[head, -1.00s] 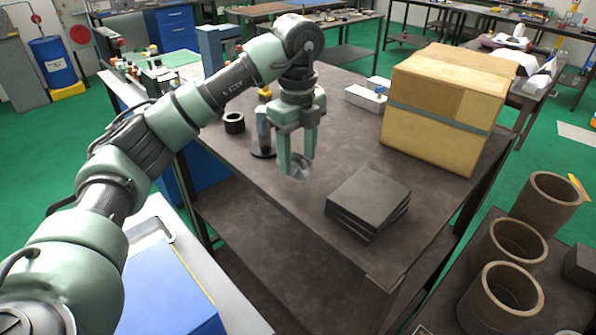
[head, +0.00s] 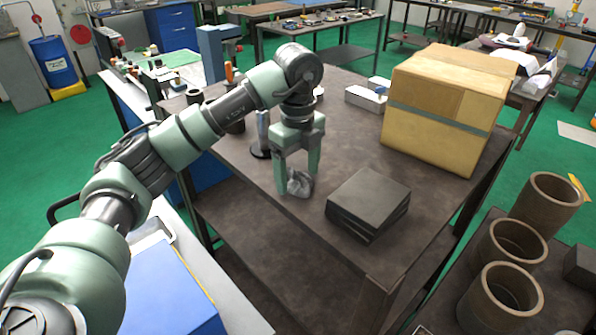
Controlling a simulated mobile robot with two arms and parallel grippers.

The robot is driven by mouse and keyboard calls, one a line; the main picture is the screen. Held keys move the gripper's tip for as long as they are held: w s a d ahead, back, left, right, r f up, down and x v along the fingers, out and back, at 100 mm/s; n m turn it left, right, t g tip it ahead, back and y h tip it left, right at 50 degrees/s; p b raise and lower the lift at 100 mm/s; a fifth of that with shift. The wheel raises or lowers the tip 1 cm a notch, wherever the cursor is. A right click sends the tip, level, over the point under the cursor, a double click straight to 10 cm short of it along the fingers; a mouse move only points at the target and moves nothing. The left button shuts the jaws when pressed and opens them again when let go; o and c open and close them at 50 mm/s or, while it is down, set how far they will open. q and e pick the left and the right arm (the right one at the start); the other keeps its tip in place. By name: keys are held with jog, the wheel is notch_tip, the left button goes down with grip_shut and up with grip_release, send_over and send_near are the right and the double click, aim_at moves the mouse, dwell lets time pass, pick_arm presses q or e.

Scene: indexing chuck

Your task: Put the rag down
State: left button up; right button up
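The rag (head: 299,184) is a small crumpled grey cloth in the head view. It appears to rest on the dark table top (head: 240,180), left of the stack of dark plates. My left gripper (head: 297,180) points down over it, with one finger on each side of the rag. The fingers stand wider apart than the middle of the rag, so the gripper looks open around it. Whether a finger still touches the cloth is hard to tell. My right gripper is not in view.
Dark stacked plates (head: 368,204) lie close to the right of the rag. A cardboard box (head: 440,115) stands behind. A metal post on a round base (head: 262,140) stands behind-left. Bare table lies in front. Brown hollow cylinders (head: 500,300) stand at lower right.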

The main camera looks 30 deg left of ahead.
pick_arm(q)
jog(key=shift+r, duration=0.1)
notch_tip(320, 180, up, 12)
dwell(0.5)
jog(key=shift+s, duration=0.1)
